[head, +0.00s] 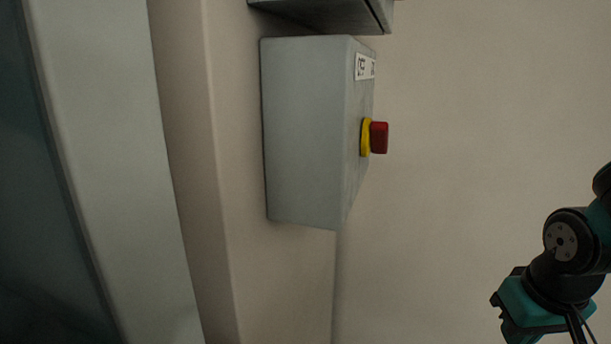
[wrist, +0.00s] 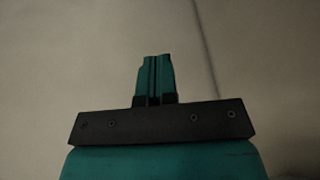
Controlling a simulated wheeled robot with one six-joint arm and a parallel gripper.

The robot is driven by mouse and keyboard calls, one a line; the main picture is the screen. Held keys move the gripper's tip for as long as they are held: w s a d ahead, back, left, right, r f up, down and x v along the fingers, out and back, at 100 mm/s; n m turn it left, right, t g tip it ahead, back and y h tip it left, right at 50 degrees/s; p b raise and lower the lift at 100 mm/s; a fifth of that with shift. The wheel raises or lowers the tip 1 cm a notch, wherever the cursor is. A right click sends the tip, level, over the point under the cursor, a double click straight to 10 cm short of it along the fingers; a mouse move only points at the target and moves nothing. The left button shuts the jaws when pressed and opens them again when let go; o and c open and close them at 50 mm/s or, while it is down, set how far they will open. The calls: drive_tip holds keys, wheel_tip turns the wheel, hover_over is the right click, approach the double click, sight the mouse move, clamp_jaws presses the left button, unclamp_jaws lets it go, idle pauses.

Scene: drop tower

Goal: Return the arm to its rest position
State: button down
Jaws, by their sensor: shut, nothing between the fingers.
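My arm shows at the lower right of the head view, with a black joint and a teal wrist part. The fingertips are outside that view. In the wrist view my gripper (wrist: 154,76) shows two teal fingers side by side, shut with nothing between them. The fingers are in front of a plain pale surface and no object is close to their tips. In the head view the arm is to the right of and below the control box, clear of it.
A grey control box (head: 305,135) with a red button (head: 379,137) on a yellow ring is mounted on the beige wall (head: 480,90). Another grey box (head: 330,12) is above it. A pale frame (head: 105,150) edges a dark panel at left. The wall right of the button is bare.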

drive_tip(key=s+a+f+n+g+y+b, duration=0.1)
drive_tip(key=s+a+f+n+y+b, duration=0.1)
drive_tip(key=a+b, duration=0.5)
drive_tip(key=s+a+f+n+g+y+b, duration=0.1)
drive_tip(key=s+a+f+n+y+b, duration=0.1)
drive_tip(key=s+a+f+n+b, duration=0.3)
drive_tip(key=s+a+f+b, duration=0.2)
drive_tip(key=s+b, duration=0.1)
drive_tip(key=shift+a, duration=0.25)
